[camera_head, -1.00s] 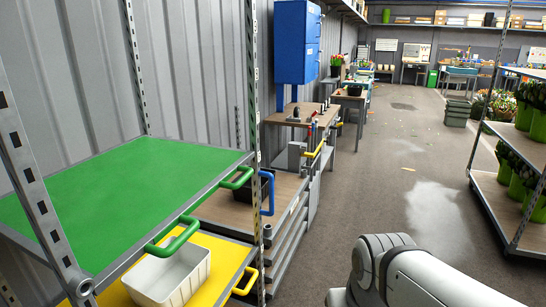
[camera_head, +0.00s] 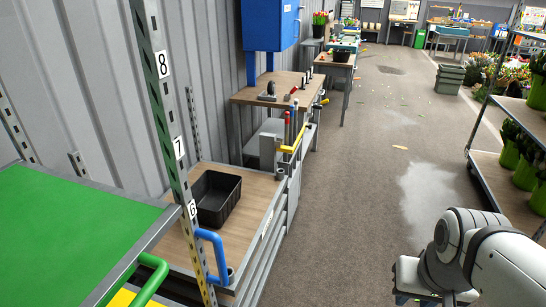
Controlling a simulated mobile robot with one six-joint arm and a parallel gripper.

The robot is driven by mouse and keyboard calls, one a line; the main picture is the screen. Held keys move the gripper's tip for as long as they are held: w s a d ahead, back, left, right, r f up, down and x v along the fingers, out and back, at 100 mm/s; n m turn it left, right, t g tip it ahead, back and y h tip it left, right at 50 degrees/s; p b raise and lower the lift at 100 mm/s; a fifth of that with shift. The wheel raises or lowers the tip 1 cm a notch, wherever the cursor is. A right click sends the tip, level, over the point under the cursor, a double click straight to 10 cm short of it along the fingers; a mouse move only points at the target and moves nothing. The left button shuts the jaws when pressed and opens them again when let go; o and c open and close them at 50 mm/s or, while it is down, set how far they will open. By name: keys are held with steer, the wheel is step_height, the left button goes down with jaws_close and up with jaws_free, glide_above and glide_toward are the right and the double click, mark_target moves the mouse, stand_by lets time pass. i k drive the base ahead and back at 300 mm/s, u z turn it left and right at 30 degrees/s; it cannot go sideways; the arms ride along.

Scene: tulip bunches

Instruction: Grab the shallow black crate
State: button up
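The shallow black crate (camera_head: 217,200) sits on a wooden shelf top (camera_head: 262,191) at the left, beyond the upright post. It looks empty, and the post stands close to its left side. My arm shows at the lower right, over the floor and well away from the crate. My gripper (camera_head: 432,299) is only partly in view at the bottom edge, and whether its fingers are open or shut is not visible.
A green shelf (camera_head: 60,230) and a perforated post (camera_head: 170,130) with number labels stand at left. A blue handle (camera_head: 214,250) rises before the crate's shelf. A workbench (camera_head: 275,88) with tools stands beyond. Planted racks (camera_head: 500,170) line the right. The floor aisle (camera_head: 350,190) is clear.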

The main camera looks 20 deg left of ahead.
mark_target(215, 193)
steer(key=u, duration=0.25)
steer(key=i, duration=1.95)
steer(key=u, duration=0.55)
steer(key=k, duration=0.65)
steer(key=u, duration=0.15)
steer(key=i, duration=0.7)
steer(key=z, duration=0.1)
